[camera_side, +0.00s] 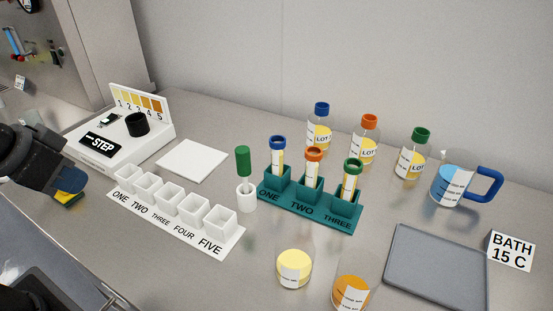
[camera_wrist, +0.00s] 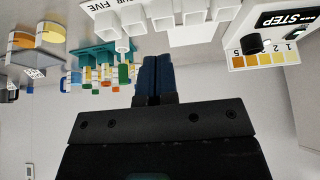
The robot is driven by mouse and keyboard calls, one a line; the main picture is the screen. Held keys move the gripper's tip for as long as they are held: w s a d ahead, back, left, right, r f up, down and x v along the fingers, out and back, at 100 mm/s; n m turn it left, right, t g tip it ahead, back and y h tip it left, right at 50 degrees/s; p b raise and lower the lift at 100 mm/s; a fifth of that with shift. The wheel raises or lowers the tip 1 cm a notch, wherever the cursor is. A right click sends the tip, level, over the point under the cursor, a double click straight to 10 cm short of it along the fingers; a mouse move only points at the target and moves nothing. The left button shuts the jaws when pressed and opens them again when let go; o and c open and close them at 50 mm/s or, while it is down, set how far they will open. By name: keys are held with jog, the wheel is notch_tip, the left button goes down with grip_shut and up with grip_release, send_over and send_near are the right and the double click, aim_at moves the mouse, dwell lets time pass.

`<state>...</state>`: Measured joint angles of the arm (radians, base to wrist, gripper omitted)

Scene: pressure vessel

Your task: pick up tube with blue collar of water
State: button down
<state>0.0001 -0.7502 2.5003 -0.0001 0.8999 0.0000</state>
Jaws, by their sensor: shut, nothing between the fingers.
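The tube with the blue collar (camera_side: 278,155) stands upright in slot ONE of the green rack (camera_side: 310,210) in the side view. Tubes with an orange collar (camera_side: 313,165) and a green collar (camera_side: 351,175) stand in slots TWO and THREE. My gripper (camera_side: 68,190) is at the far left of the side view, well apart from the rack. Its dark blue fingers (camera_wrist: 152,72) are together and empty in the wrist view. The green rack also shows there (camera_wrist: 108,54), small and upside down, so the tube with the blue collar is hard to make out.
Bottles with blue (camera_side: 319,130), orange (camera_side: 367,140) and green (camera_side: 413,155) caps stand behind the rack. A blue-handled jug (camera_side: 455,183) and a grey tray (camera_side: 436,268) are at right.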

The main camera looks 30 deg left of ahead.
dwell(0.4)
jog(key=c, duration=0.6)
grip_release()
jog(key=w+d+r+n+g, duration=0.1)
jog(key=w+d+r+n, duration=0.15)
jog(key=w+r, duration=0.5)
jog(key=n+g+y, duration=0.1)
jog(key=n+y, duration=0.2)
jog(key=n, duration=0.4)
send_over(278, 141)
jog(key=s+d, duration=0.3)
notch_tip(278, 141, down, 5)
jog(key=shift+m, duration=0.25)
jog(key=x, duration=1.4)
jog(key=shift+s+a+f, duration=0.1)
jog(key=shift+s+f, duration=0.1)
